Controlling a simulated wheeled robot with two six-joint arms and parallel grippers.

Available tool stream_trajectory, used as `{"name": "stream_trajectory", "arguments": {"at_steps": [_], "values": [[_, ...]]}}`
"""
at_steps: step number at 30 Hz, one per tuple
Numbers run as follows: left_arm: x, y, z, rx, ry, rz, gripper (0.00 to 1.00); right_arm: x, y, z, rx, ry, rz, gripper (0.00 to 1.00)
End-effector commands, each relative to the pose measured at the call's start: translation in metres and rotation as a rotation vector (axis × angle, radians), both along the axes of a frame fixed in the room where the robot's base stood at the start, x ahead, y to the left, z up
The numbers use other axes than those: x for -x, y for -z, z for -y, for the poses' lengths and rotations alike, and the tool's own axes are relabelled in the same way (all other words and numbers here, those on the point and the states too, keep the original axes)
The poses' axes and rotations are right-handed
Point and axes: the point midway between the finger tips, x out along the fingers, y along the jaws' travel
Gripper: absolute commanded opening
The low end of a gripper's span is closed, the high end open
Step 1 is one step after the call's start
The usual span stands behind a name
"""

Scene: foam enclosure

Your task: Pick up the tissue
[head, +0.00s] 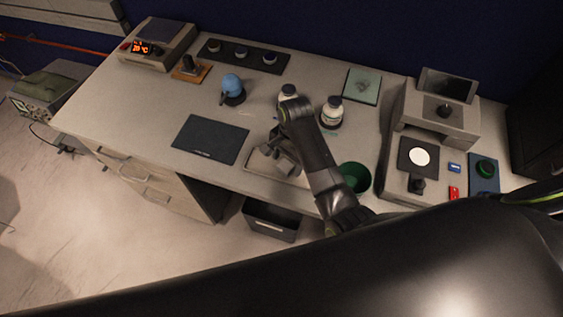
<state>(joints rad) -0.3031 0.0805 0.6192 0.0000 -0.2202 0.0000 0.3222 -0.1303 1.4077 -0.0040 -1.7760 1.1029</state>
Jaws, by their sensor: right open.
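My right arm reaches in from the lower right over the bench. Its gripper (271,158) is open, low over a shallow pale tray (249,168) near the bench's front edge. The arm and fingers cover much of the tray. I cannot clearly make out the tissue; a greyish shape between and beside the fingers may be part of it, but I cannot tell it from the gripper. Whether the fingers touch anything is also unclear. My left gripper is not in view.
A dark flat mat (211,139) lies left of the tray. A green cup (355,177) stands close right of my forearm. A blue ball on a stand (232,86) is further back. The bench's left front is clear.

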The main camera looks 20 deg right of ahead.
Motion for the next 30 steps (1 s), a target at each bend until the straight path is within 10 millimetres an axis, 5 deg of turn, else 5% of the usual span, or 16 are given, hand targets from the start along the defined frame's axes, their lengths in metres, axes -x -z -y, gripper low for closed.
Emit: {"name": "stream_trajectory", "arguments": {"at_steps": [11,23,30], "values": [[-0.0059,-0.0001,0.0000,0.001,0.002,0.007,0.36,0.0095,0.0135,0.0035,0.000,0.005,0.000,0.65],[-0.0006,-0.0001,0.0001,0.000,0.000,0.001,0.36,0.0093,0.0134,0.0034,0.000,0.005,0.000,0.14],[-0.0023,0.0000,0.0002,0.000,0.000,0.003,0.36,0.0074,0.0110,0.0026,0.000,0.004,0.000,0.14]]}}
